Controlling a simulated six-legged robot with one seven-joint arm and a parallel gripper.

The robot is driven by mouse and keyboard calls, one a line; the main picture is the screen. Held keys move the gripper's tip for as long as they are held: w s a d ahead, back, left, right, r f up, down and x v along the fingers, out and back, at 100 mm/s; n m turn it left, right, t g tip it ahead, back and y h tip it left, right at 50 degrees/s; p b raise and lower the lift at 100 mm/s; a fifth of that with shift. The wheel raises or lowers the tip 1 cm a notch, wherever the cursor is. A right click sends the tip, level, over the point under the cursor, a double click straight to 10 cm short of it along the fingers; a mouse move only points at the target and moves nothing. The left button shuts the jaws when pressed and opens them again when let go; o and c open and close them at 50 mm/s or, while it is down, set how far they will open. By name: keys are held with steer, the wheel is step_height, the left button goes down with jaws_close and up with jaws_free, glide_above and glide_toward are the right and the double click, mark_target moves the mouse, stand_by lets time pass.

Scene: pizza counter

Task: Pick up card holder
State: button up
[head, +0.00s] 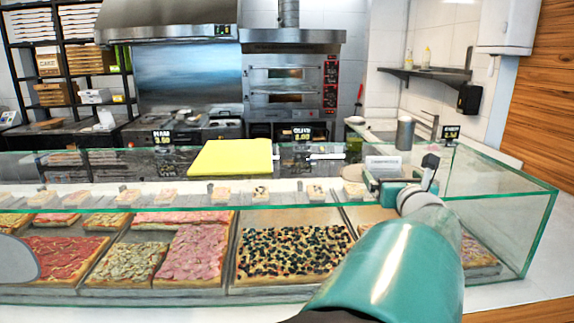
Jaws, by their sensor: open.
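A small white card (382,162) with dark lettering stands on top of the glass counter, right of centre; it may be the card holder, but its base is hidden behind my gripper. My gripper (400,176) is open at the end of my teal arm, just in front of and below the card. I cannot tell whether it touches the card. Black price signs also stand on the counter, at left (163,138), at centre (302,134) and at right (450,132).
A glass display case (545,215) with several pizzas runs across the front. A yellow sheet (232,157) lies on its top, left of centre. A grey cylinder (404,132) stands behind the card. Ovens (290,85) and shelves are at the back.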

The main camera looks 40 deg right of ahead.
mark_target(385, 162)
steer(key=shift+d+x, duration=0.25)
steer(key=shift+x, duration=3.2)
steer(key=shift+s+r, duration=0.1)
steer(key=shift+c, duration=0.4)
steer(key=c, duration=0.9)
steer(key=shift+o, duration=0.2)
step_height(385, 162, up, 28)
